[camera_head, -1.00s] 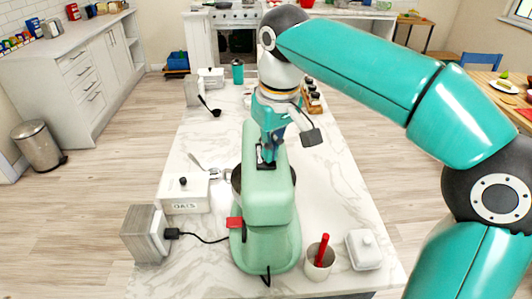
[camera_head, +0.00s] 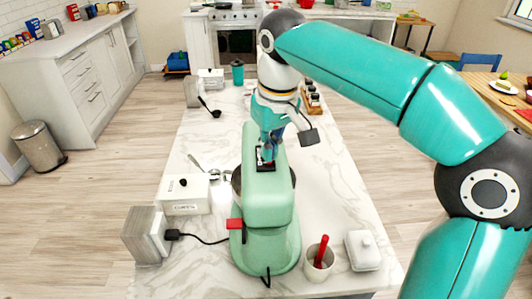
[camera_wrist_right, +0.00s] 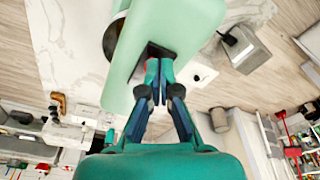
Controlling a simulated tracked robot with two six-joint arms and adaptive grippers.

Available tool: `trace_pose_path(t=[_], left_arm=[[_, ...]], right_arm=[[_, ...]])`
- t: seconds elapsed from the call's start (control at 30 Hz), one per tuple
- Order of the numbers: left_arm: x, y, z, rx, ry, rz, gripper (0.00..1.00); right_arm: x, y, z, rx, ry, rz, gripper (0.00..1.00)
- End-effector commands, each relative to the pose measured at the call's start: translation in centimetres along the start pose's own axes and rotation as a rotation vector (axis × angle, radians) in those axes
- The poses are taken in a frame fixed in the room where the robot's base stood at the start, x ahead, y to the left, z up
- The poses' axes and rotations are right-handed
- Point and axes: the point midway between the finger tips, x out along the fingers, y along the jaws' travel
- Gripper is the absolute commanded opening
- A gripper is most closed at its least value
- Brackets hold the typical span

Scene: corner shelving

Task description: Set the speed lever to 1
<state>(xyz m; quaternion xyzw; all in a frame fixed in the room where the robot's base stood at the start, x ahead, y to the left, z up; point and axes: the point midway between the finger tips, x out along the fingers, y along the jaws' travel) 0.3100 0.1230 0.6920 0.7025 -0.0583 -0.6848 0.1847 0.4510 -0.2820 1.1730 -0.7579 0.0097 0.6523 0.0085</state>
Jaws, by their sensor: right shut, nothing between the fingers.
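A green stand mixer (camera_head: 266,205) stands on the marble counter, with a metal bowl (camera_head: 237,181) partly hidden under its head. On top of the mixer head is a black speed slot (camera_head: 264,164), with a small reddish piece showing at the fingertips in the right wrist view. I cannot read the lever's setting. My right gripper (camera_head: 268,152) points down at the slot; its fingers are shut with nothing between them. In the right wrist view the fingertips (camera_wrist_right: 159,66) are at the slot's edge. My left gripper is not in view.
A cup with a red handle (camera_head: 319,259) and a white butter dish (camera_head: 363,250) stand to the right. The counter's right side is mostly clear.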

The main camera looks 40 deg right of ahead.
Motion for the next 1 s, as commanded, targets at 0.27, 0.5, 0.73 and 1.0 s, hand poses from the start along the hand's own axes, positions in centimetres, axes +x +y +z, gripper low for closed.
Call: trace_pose_path(t=[0.27,0.5,0.73,1.0], left_arm=[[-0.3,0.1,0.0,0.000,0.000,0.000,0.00],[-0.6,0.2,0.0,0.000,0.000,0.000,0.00],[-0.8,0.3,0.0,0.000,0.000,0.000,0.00],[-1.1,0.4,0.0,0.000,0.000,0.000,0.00]], right_arm=[[0.0,0.2,-0.4,0.001,0.000,0.000,0.00],[0.0,0.4,-0.7,0.000,0.000,0.000,0.00],[0.1,0.6,-1.0,0.000,0.000,0.000,0.00],[0.1,0.8,-1.3,0.001,0.000,0.000,0.00]])
